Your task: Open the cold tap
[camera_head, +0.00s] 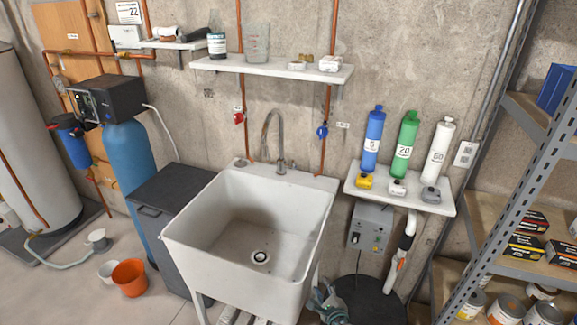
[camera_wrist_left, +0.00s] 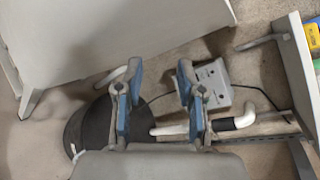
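The cold tap looks to be the blue valve handle (camera_head: 321,131) on the right copper pipe, above the right rear of the white sink (camera_head: 180,240). A red valve handle (camera_head: 238,118) is on the left pipe. A curved metal faucet (camera_head: 268,135) stands between them at the sink's back. My left gripper (camera_head: 328,302) is low at the sink's right side in the head view, far below the blue handle. The left wrist view shows its blue fingers (camera_wrist_left: 157,88) apart with nothing between them. The blue handle is not in the wrist view. My right gripper is not visible.
A white shelf (camera_head: 270,68) hangs above the valves. A lower shelf (camera_head: 440,203) with blue, green and white cartridges juts out right of the sink. A grey box (camera_head: 370,225) is below it, above a round black lid (camera_head: 372,300). Metal shelving (camera_head: 530,120) stands far right.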

